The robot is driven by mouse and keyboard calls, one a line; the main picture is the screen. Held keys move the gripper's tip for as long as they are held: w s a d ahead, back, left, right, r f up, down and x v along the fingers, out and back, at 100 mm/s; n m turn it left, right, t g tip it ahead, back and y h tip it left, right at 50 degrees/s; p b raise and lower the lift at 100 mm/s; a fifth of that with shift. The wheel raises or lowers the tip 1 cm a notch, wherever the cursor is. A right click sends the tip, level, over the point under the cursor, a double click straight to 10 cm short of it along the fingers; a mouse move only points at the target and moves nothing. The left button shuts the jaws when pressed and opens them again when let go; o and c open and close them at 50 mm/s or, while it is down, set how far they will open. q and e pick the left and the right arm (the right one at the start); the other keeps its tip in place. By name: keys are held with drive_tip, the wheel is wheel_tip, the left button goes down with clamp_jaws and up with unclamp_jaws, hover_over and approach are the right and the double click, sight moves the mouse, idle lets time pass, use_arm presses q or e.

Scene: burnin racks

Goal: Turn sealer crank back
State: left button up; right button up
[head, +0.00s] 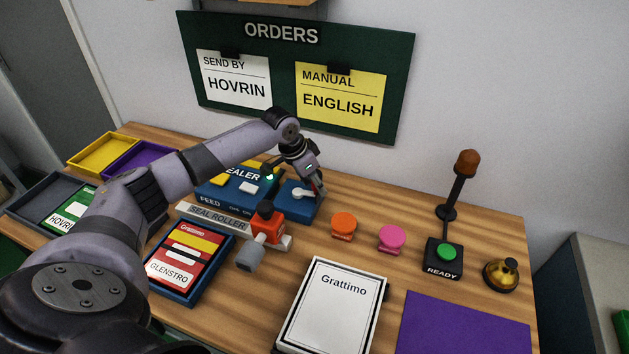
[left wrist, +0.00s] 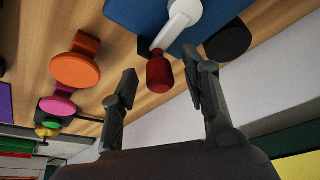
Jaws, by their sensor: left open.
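The blue sealer (head: 235,188) stands on the table below the orders board. Its crank, a white arm (head: 301,191) with a dark red handle, is on the blue box at its right end. In the left wrist view the white crank arm (left wrist: 182,18) and the red handle (left wrist: 159,72) show close up. My left gripper (head: 319,188) points down at the crank. In the left wrist view its fingers (left wrist: 162,82) are apart, one on each side of the red handle's end, with no clear contact. In the head view the gripper hides most of the handle. My right gripper is out of view.
A seal roller (head: 213,217) with a red-orange stamp (head: 266,229) stands in front of the sealer. Orange (head: 344,224) and pink (head: 391,238) knobs stand to the right. Beyond them are the READY button (head: 445,255) and a brass bell (head: 501,274). The wall is close behind.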

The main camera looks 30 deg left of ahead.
use_arm(q)
drive_tip(key=shift+c, duration=0.4)
clamp_jaws()
drive_tip(key=shift+r, duration=0.1)
